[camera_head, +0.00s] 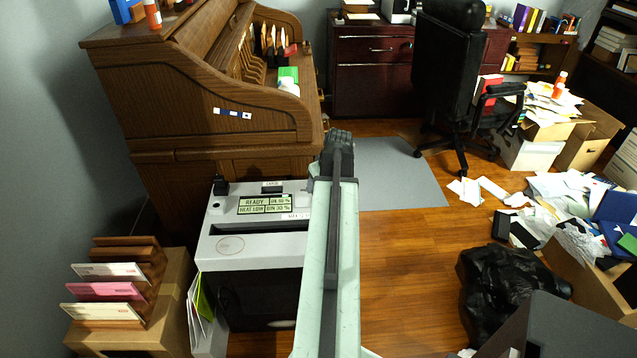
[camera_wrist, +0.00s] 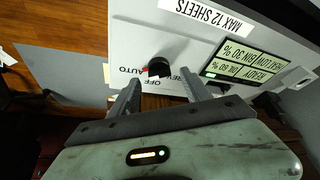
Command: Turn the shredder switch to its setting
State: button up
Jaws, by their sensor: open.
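The grey-white shredder (camera_head: 250,246) stands in front of the wooden desk, partly hidden by my arm. In the wrist view its switch is a small black knob (camera_wrist: 160,67) with a red mark on its left side. Labels AUTO, OFF and a partly hidden REVERSE are printed around it, seen upside down. My gripper (camera_wrist: 161,77) is open, its fingertips on either side of the knob, with gaps visible. I cannot tell its exact height over the panel. In the head view my arm hides the knob.
A status display (camera_head: 265,203) sits on the shredder top, beside the feed slot. A letter rack (camera_head: 115,285) on a cardboard box stands left. The roll-top desk (camera_head: 215,100) rises behind. A black bag (camera_head: 510,285) and scattered papers lie right; some wooden floor between is clear.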

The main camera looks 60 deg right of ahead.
jog(key=p+v, duration=0.4)
jog(key=v, duration=0.2)
jog(key=shift+a, duration=0.1)
